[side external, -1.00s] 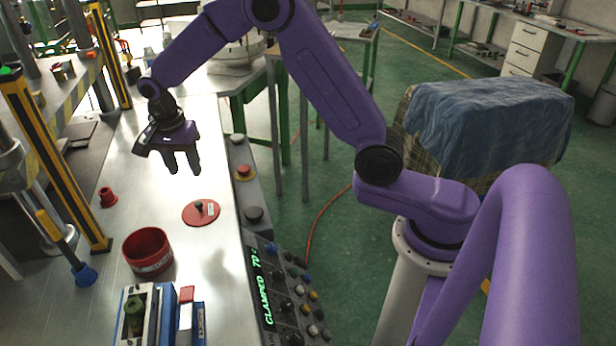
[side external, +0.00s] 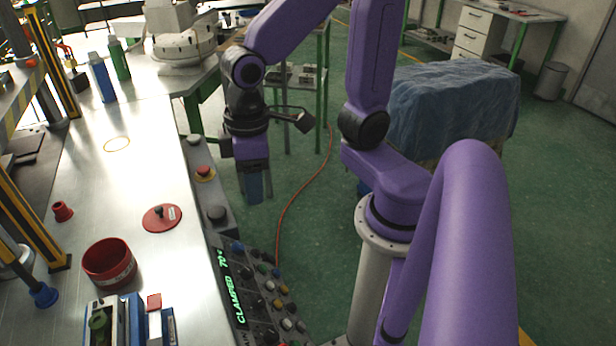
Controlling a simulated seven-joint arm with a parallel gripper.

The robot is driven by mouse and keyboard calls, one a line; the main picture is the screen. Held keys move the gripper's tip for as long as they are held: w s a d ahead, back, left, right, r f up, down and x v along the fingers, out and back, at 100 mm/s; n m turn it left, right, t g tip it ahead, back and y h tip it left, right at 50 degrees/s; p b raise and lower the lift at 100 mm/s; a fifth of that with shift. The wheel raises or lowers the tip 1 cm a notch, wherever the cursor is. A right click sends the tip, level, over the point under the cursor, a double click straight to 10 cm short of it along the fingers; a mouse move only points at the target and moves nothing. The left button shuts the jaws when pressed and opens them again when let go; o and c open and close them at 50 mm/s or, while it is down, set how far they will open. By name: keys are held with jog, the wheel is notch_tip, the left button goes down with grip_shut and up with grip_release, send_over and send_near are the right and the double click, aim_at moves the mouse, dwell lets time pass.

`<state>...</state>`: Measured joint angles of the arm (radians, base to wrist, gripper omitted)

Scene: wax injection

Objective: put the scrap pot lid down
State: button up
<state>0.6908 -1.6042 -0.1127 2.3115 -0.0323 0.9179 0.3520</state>
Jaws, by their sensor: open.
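The scrap pot lid (side external: 162,217) is a flat red disc with a dark knob and a small pale label. It lies flat on the metal table, knob up, apart from the pot. The red scrap pot (side external: 110,262) stands on the table in front of the lid, to its left, with its top uncovered. My gripper (side external: 256,190) is open and empty. It points down, to the right of the lid, and appears beyond the table's right edge. Its fingers overlap in this view, so the gap between them is hard to see.
A button box (side external: 200,172) and a control panel (side external: 262,295) line the table's right edge. A small red part (side external: 62,211) stands left of the lid. A blue clamp fixture (side external: 135,320) is at the front. The table behind the lid is clear around a thin ring mark (side external: 117,144).

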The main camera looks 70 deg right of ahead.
jog(key=s+d+n, duration=0.4)
jog(key=s+n, duration=0.2)
jog(key=s, duration=0.2)
jog(key=shift+s+f, duration=0.3)
